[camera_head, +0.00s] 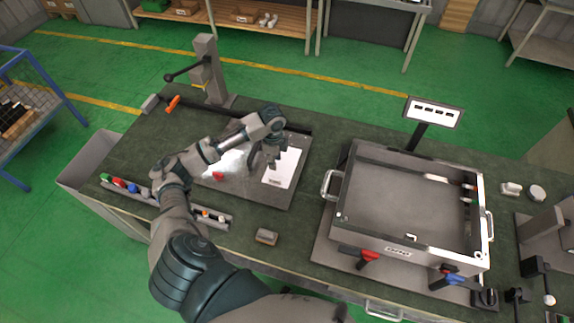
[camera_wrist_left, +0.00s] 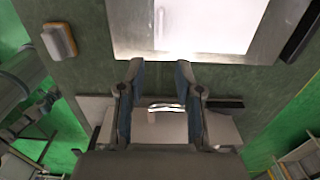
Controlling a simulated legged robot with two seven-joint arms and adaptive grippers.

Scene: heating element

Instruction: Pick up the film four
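A dark plate (camera_head: 240,192) lies on the workbench in the head view, with a bright white sheet (camera_head: 230,164) on its left and a white labelled sheet (camera_head: 284,168) on its right. I cannot tell which film is number four. My left gripper (camera_head: 267,163) is over the plate, between these sheets, and partly covers them. In the left wrist view, my left gripper (camera_wrist_left: 159,68) has its fingers apart with no sheet between them. A pale sheet (camera_wrist_left: 210,22) on the plate (camera_wrist_left: 128,30) shows beyond the fingertips. My right gripper is not in view.
A metal box (camera_head: 400,190) with handles stands to the right, below a small sign (camera_head: 433,112). A grey press stand (camera_head: 207,70) is at the back left. A narrow tray (camera_head: 215,219) of small parts and a small block (camera_head: 266,236) lie near the front edge.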

